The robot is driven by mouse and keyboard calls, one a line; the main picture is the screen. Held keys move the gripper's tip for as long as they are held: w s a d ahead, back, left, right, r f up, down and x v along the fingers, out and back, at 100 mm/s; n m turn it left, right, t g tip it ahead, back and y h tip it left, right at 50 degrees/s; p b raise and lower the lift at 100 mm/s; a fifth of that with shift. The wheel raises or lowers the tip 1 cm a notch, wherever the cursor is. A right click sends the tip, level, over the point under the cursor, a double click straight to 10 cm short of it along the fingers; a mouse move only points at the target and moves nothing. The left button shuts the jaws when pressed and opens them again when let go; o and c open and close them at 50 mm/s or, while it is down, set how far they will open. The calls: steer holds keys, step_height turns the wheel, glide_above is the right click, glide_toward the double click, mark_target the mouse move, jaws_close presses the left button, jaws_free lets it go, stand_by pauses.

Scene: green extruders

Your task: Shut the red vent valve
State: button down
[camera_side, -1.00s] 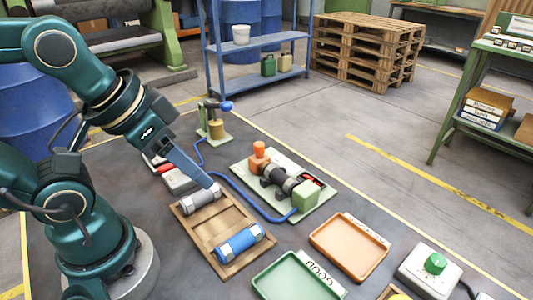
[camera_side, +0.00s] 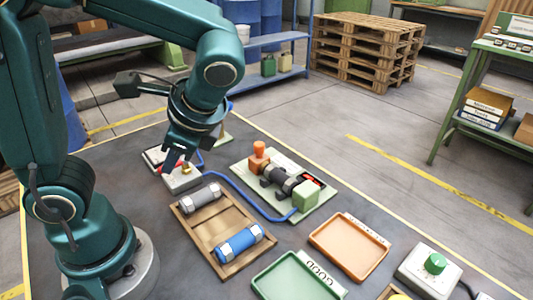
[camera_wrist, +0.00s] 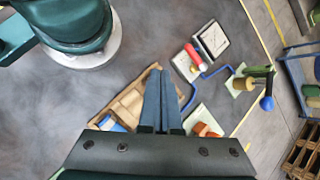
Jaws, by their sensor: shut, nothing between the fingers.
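The red valve handle (camera_wrist: 193,52) lies across a small pale block (camera_wrist: 187,66) in the wrist view, with a pinkish end. In the side view, a bit of red (camera_side: 166,166) shows beside the pale block (camera_side: 183,182), partly hidden by my gripper. My gripper (camera_side: 176,162) points down close to the block and red part; I cannot tell whether it touches them. In the wrist view my gripper's fingers (camera_wrist: 160,72) are together and empty, with the red handle to their upper right. The valve's exact setting is unclear.
A wooden tray (camera_side: 226,233) holds a grey and a blue cylinder. A green plate (camera_side: 310,208) bears an orange-topped fixture. A blue hose (camera_side: 240,190) runs between tray and plate. An orange tray (camera_side: 349,246), green tray (camera_side: 297,277) and green-knob box (camera_side: 431,270) stand at front right.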

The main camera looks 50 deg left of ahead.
steer(key=w+d+f+m+y, duration=0.1)
steer(key=f+m+y, duration=0.1)
steer(key=m+y, duration=0.1)
steer(key=w+d+f+m+t+y, duration=0.1)
steer(key=f+m+y, duration=0.1)
steer(key=m+y, duration=0.1)
steer(key=w+d+f+m+y, duration=0.1)
steer(key=d+f+m+y, duration=0.1)
steer(key=shift+f+m+t+y, duration=0.3)
steer(key=shift+f+m+y, duration=0.05)
steer(key=shift+m+y, duration=0.05)
steer(key=shift+s+d+f+m+t, duration=0.15)
steer(key=shift+s+f+m+t, duration=0.15)
steer(key=shift+f+m, duration=0.15)
steer(key=x, duration=1.4)
steer(key=shift+r, duration=0.2)
